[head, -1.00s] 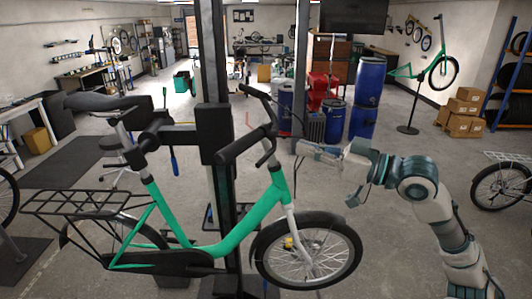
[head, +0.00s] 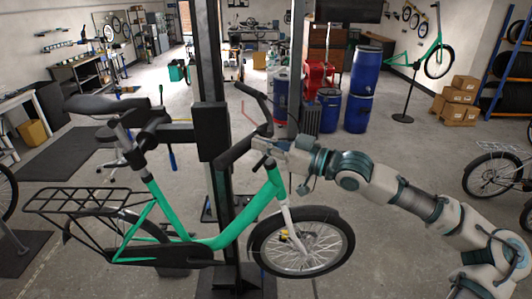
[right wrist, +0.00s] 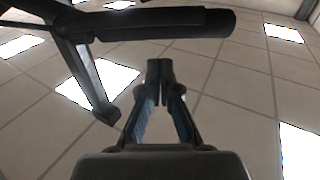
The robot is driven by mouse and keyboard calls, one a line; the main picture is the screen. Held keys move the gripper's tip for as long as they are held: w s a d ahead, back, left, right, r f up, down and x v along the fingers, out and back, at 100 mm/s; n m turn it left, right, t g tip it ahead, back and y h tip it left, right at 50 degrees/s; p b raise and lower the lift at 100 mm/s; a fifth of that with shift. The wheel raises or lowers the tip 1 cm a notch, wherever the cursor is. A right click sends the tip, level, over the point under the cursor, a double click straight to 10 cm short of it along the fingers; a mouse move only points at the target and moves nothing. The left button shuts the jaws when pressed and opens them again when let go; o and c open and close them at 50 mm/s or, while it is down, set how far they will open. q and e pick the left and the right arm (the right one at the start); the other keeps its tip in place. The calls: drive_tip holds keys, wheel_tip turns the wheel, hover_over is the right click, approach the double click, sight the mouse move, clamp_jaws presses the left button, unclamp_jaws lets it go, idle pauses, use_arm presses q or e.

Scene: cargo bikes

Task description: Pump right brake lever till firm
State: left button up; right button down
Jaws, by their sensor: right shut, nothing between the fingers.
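A green bike (head: 245,215) is held in a work stand, front wheel to the right. Its near black handlebar grip (head: 233,150) points toward me; the dark brake lever (head: 260,163) is partly hidden beside my gripper. My right gripper (head: 272,143) is at the handlebar, just right of the near grip. In the right wrist view, my gripper (right wrist: 160,70) is shut and empty, fingertips together. There the grip (right wrist: 165,23) crosses above the fingertips and the brake lever (right wrist: 88,75) hangs down to their left, apart from them. My left gripper is not in view.
The stand's dark post (head: 212,120) rises behind the bike. Blue barrels (head: 362,88) and cardboard boxes (head: 457,103) stand farther back. Another bike (head: 497,175) is at the right edge. The floor between is mostly clear.

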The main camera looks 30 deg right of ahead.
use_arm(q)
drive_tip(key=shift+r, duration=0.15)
use_arm(e)
drive_tip(key=shift+s+d+f, duration=0.15)
drive_tip(key=shift+f, duration=0.8)
drive_tip(key=shift+s+d+f, duration=0.1)
drive_tip(key=shift+s+f, duration=0.05)
drive_tip(key=shift+f, duration=0.8)
